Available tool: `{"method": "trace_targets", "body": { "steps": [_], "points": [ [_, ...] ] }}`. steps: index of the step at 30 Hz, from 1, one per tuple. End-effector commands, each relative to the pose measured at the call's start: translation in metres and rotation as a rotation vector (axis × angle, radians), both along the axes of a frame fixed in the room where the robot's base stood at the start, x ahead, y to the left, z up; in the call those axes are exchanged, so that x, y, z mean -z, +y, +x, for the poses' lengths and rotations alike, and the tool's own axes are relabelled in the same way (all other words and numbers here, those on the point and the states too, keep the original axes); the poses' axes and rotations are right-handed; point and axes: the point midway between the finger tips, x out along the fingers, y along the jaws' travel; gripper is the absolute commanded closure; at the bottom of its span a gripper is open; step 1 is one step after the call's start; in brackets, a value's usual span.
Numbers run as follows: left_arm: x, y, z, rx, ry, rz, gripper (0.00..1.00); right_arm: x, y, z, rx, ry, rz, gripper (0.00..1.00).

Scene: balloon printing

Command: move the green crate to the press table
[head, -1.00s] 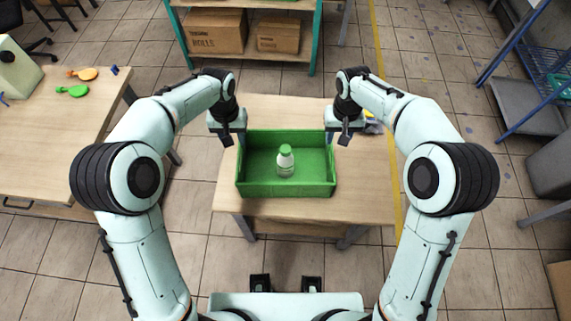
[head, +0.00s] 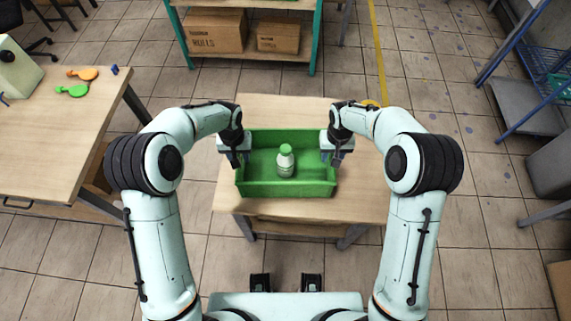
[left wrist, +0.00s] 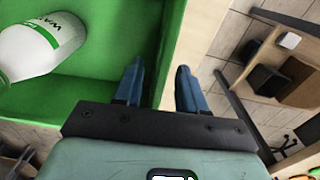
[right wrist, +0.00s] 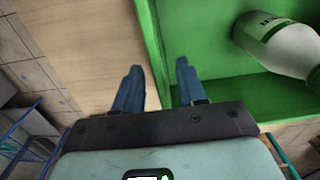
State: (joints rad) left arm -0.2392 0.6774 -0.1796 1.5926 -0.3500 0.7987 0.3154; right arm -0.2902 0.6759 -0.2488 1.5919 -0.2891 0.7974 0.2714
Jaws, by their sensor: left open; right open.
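The green crate (head: 286,189) sits on a small wooden table. A white bottle with a green cap (head: 285,163) stands inside it. My left gripper (head: 238,160) is at the crate's left wall, open, with one finger on each side of the wall in the left wrist view (left wrist: 158,85). My right gripper (head: 336,160) is at the right wall, also open, its fingers on either side of the wall in the right wrist view (right wrist: 158,85). A table (head: 60,150) at the left holds a pale machine (head: 18,68); I cannot tell if it is the press table.
A shelf with cardboard boxes (head: 215,32) stands at the back. A blue rack (head: 520,75) is at the right. Tiled floor separates the two tables.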

Motion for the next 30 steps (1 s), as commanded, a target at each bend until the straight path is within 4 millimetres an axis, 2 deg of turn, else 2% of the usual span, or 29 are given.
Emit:
{"method": "trace_targets", "body": {
  "steps": [1,4,5,15,20,26,30],
  "points": [
    [0.000,0.000,0.000,0.000,0.000,0.000,0.63,0.000,0.000,0.000,0.000,0.000,0.000,0.63],
    [0.000,0.000,0.000,0.000,0.000,0.000,0.95,0.000,0.000,0.000,0.000,0.000,0.000,0.95],
    [0.000,0.000,0.000,0.000,0.000,0.000,1.00,0.000,0.000,0.000,0.000,0.000,0.000,1.00],
    [-0.002,0.000,0.001,0.000,-0.002,0.000,1.00,-0.002,0.000,0.001,0.000,-0.002,0.001,1.00],
    [-0.010,0.000,0.004,0.000,-0.007,0.000,1.00,-0.010,0.000,0.004,0.000,-0.007,0.000,1.00],
    [-0.037,0.000,0.017,0.000,-0.026,0.000,1.00,-0.038,0.000,0.017,0.000,-0.026,0.000,1.00],
    [-0.064,0.000,0.031,0.000,-0.047,0.000,1.00,-0.064,0.000,0.031,0.000,-0.047,0.000,1.00]
  ]
}}
